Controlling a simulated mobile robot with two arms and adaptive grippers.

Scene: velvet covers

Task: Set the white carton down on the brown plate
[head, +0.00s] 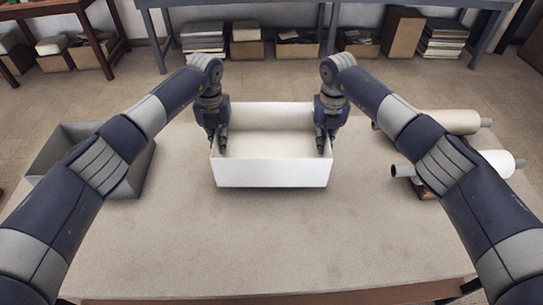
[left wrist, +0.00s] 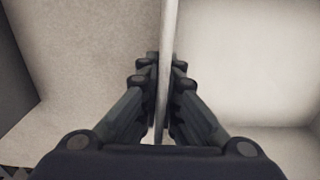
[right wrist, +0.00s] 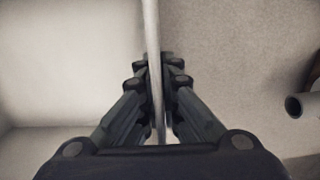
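The white carton (head: 270,173) is an open-topped box at the middle of the table in the head view, upright and level. My left gripper (head: 222,147) is shut on its left wall; the left wrist view shows that wall (left wrist: 168,30) between the fingers. My right gripper (head: 321,147) is shut on its right wall, which also runs between the fingers in the right wrist view (right wrist: 151,30). The carton looks empty. A thin shadow lies under its front edge; I cannot tell whether it touches the table. I cannot make out a brown plate in any view.
The beige table (head: 270,245) is clear in front of the carton. A grey open bin (head: 140,170) stands at the left, partly behind my left arm. At the right lie a beige roll (head: 455,121) and a white roll (head: 497,163), partly behind my right arm.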

